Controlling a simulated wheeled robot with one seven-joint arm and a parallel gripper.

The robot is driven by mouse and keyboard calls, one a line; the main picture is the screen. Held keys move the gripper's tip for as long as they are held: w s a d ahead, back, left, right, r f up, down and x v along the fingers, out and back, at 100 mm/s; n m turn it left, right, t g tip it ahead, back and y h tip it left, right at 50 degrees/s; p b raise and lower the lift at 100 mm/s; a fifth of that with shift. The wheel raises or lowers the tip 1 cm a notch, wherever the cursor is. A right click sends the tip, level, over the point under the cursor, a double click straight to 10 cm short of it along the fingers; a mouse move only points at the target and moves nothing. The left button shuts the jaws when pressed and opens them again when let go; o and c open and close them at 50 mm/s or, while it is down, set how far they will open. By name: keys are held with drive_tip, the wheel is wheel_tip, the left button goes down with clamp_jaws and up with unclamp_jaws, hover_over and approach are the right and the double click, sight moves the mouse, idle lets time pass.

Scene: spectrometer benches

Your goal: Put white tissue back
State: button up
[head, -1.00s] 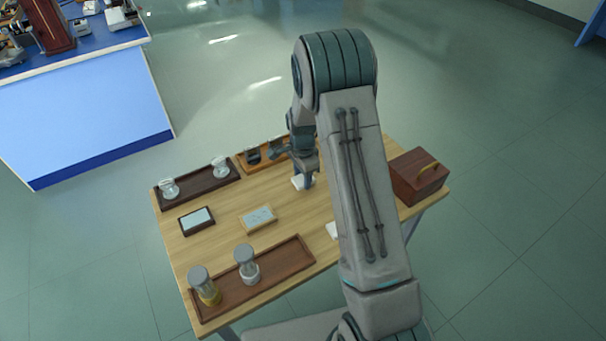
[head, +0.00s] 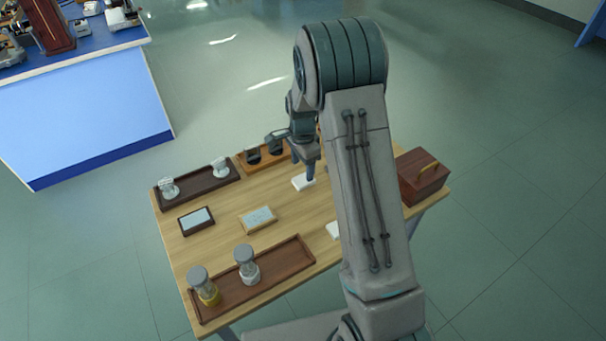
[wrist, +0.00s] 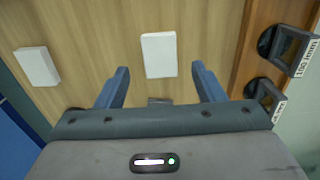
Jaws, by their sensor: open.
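Two flat white pieces lie on the wooden table; I cannot tell which one the task calls white tissue. One white piece (head: 303,183) lies just below my gripper (head: 310,177) in the head view. In the wrist view this white piece (wrist: 159,55) shows ahead of and between the two blue fingers of my open, empty gripper (wrist: 159,72). The other white piece (head: 333,230) is partly hidden by my arm in the head view. It shows whole at the left in the wrist view (wrist: 37,66).
An orange-brown tray (head: 246,168) with dark holders stands at the back edge, beside a dark tray (head: 212,183) with glassware. A brown box (head: 424,180) is at the right. A long tray (head: 285,268) with two capped jars is in front. Two small framed plates lie mid-table.

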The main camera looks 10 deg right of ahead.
sight(303, 180)
wheel_tip(303, 180, up, 7)
drive_tip(key=s+r+n+t, duration=0.2)
drive_tip(key=s+r+n, duration=0.5)
drive_tip(key=s+r, duration=0.5)
drive_tip(key=s+n+t, duration=0.1)
drive_tip(key=s+n, duration=0.6)
drive_tip(key=s, duration=0.8)
drive_tip(key=shift+s+d, duration=0.15)
drive_tip(key=shift+s, duration=0.25)
